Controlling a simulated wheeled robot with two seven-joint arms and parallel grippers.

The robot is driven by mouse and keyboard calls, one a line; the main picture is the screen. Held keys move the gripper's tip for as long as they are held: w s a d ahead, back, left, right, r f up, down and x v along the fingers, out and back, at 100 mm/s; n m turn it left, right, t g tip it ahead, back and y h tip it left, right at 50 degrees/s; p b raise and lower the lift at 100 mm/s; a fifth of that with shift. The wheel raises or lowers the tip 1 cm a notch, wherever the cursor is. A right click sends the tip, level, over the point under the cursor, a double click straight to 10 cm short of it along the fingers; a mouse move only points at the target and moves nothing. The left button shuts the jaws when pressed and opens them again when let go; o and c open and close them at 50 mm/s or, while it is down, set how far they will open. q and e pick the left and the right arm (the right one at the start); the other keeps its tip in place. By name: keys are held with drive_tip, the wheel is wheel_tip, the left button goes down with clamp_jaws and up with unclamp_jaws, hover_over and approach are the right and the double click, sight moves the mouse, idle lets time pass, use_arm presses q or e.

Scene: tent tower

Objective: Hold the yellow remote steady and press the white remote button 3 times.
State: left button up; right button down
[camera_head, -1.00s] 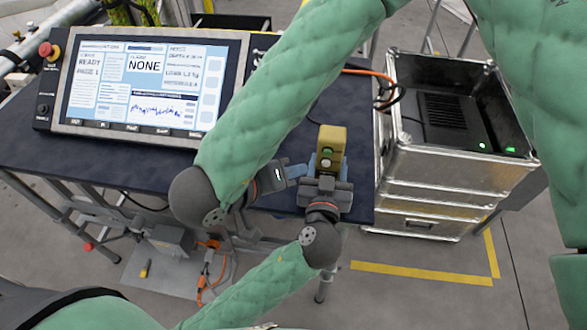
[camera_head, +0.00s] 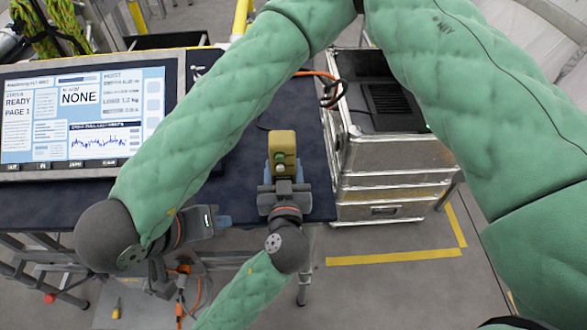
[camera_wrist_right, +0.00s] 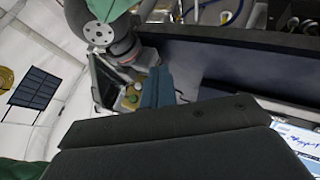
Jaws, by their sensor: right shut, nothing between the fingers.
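A large screen (camera_head: 85,115) reading "READY", "PAGE 1" and "NONE" stands on the table's left part. A metal case (camera_head: 395,152) with a dark device inside stands right of the table (camera_head: 235,155). An orange cable (camera_head: 318,74) runs between them.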

drive_tip(key=s+a+r+m+g+y, duration=0.2)
drive_tip(key=s+a+g+y, duration=0.15)
drive_tip(key=s+a, duration=0.2)
drive_tip(key=s+a+r+m+g+y, duration=0.2)
drive_tip(key=a+r+m+g+y, duration=0.1)
drive_tip(key=r+m+g+y, duration=0.55)
drive_tip(key=w+d+m+y, duration=1)
drive_tip(key=w+d+m, duration=0.5)
drive_tip(key=w+d, duration=0.2)
drive_tip(key=d+f+m+t+y, duration=0.1)
drive_tip(key=d+f+m+t, duration=0.7)
drive_tip(key=d+f+m, duration=0.4)
drive_tip(key=w+d+f, duration=0.1)
drive_tip(key=d, duration=0.2)
drive_tip(key=shift+d+f, duration=0.15)
drive_tip(key=shift+d, duration=0.2)
drive_tip(key=shift+a+m, duration=0.1)
drive_tip(key=shift+m, duration=0.15)
